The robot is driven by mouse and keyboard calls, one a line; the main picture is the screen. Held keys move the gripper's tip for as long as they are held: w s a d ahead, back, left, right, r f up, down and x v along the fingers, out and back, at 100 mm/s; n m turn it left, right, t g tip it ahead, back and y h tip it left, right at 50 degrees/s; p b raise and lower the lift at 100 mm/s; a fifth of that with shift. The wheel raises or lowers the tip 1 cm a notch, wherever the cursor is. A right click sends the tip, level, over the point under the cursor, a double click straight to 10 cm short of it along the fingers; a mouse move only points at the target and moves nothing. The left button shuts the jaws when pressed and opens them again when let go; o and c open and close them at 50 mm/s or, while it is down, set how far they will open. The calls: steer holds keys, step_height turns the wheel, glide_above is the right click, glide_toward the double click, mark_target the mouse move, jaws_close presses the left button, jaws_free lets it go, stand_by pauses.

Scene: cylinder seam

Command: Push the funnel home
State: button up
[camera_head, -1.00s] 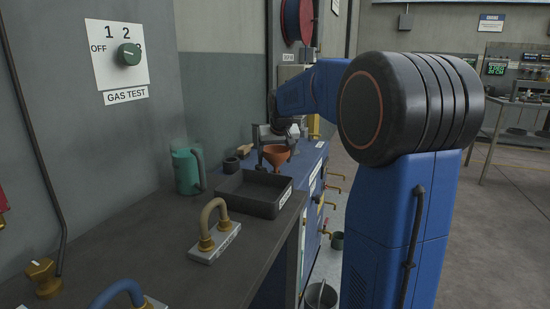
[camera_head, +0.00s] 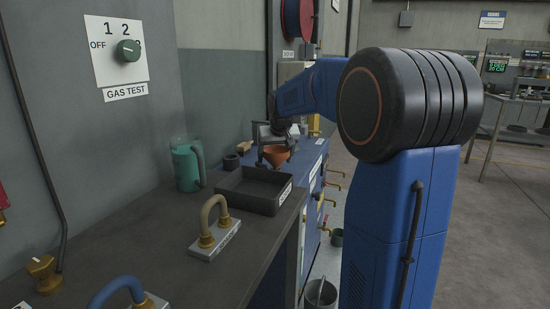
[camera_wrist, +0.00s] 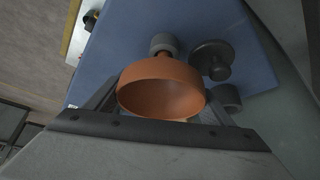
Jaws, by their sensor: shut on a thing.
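The orange-brown funnel (camera_head: 277,154) is at the far end of the blue bench in the head view. In the wrist view the funnel (camera_wrist: 162,88) shows its wide round mouth between the two fingers. My gripper (camera_wrist: 160,108) is shut on the funnel; in the head view my gripper (camera_head: 274,142) is at the end of the blue arm. A grey round collar (camera_wrist: 164,43) stands on the blue surface just beyond the funnel's rim.
A dark lidded round part (camera_wrist: 212,59) and a small dark cylinder (camera_wrist: 227,97) are beside the funnel. A black tray (camera_head: 250,190), a green jug (camera_head: 187,164) and a hose loop on a plate (camera_head: 214,232) stand on the near bench. Brass taps (camera_head: 333,186) stick out along the bench's right side.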

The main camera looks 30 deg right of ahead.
steer(key=shift+f, duration=0.15)
steer(key=o, duration=1.1)
steer(key=v, duration=1.7)
steer(key=shift+a+r, duration=0.1)
steer(key=shift+r, duration=0.1)
